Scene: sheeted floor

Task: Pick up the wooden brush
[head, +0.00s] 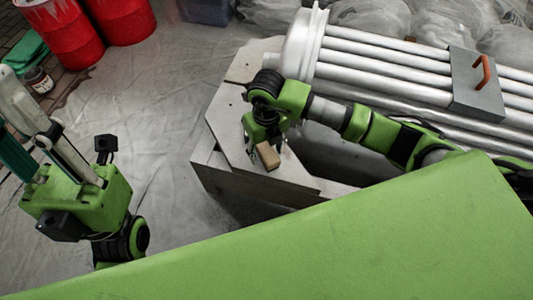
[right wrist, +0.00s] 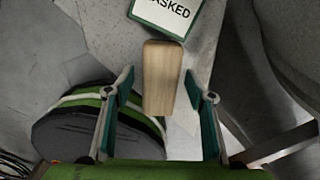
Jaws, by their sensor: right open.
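The wooden brush (head: 268,155) shows as a pale wooden block on the grey, worn tabletop (head: 232,128), below my right gripper (head: 262,138). In the right wrist view the wooden brush (right wrist: 161,78) points away from me, between and ahead of the fingertips of my right gripper (right wrist: 159,86). The gripper is open, with a gap on each side of the wood. Any bristles are hidden. My left gripper (head: 40,145) is at the left edge of the head view, far from the brush, and its fingers are partly cut off.
A teal-edged label card (right wrist: 166,14) lies just beyond the brush. A dark round thing with green and white bands (right wrist: 90,125) is beside the left finger. Silver pipes (head: 400,75) lie behind the table. Red drums (head: 65,32) stand far left. The sheeted floor (head: 160,110) between is clear.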

